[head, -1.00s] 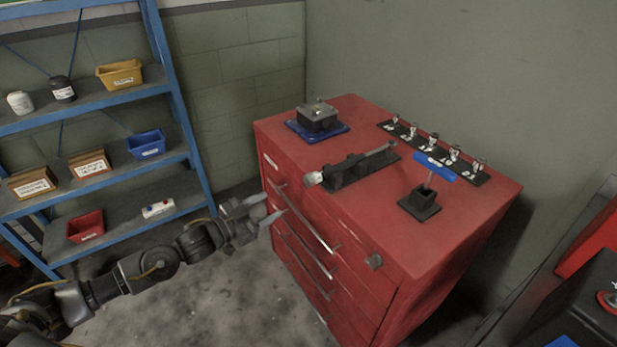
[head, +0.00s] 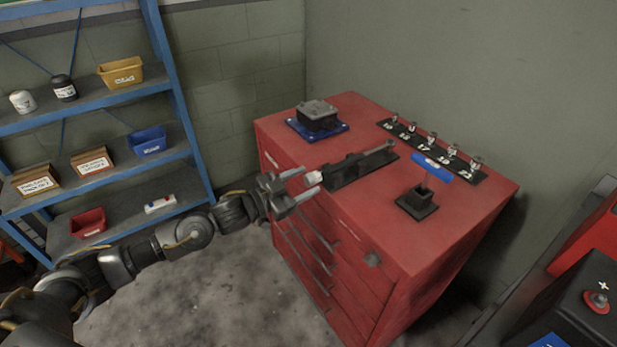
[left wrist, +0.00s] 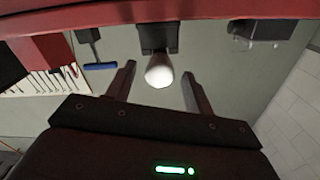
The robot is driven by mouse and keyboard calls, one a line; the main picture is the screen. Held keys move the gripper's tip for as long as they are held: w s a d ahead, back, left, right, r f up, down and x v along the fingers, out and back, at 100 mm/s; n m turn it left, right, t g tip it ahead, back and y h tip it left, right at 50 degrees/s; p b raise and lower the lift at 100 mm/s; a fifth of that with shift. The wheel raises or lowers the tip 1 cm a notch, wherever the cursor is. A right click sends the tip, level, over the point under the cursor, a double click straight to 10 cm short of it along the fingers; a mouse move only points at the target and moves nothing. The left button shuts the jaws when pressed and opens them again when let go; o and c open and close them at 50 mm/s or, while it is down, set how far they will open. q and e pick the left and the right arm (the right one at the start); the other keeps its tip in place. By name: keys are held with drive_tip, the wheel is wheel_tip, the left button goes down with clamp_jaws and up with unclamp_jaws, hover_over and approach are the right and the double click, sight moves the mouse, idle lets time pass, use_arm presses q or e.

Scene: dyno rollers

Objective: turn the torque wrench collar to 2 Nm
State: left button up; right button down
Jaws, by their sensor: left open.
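The torque wrench (head: 362,160) lies in a black cradle (head: 345,177) on top of the red cabinet. Its pale collar end (head: 314,178) points left over the cabinet's front edge. My left gripper (head: 310,183) is open, with its fingertips at the collar end. In the left wrist view the white round end (left wrist: 159,75) shows between the two open fingers (left wrist: 158,92), with a gap on both sides. I cannot read a scale on the collar. My right gripper is not in view.
On the red cabinet top (head: 445,220) are a blue-handled tool in a black stand (head: 417,203), a black rack of several sockets (head: 432,148) and a grey box on a blue plate (head: 317,120). A blue shelf (head: 183,110) stands left.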

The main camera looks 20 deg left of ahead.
use_arm(q)
drive_tip(key=shift+x, duration=0.9)
drive_tip(key=shift+c, duration=0.2)
drive_tip(key=c, duration=0.9)
drive_tip(key=shift+c, duration=0.2)
drive_tip(key=shift+m, duration=0.3)
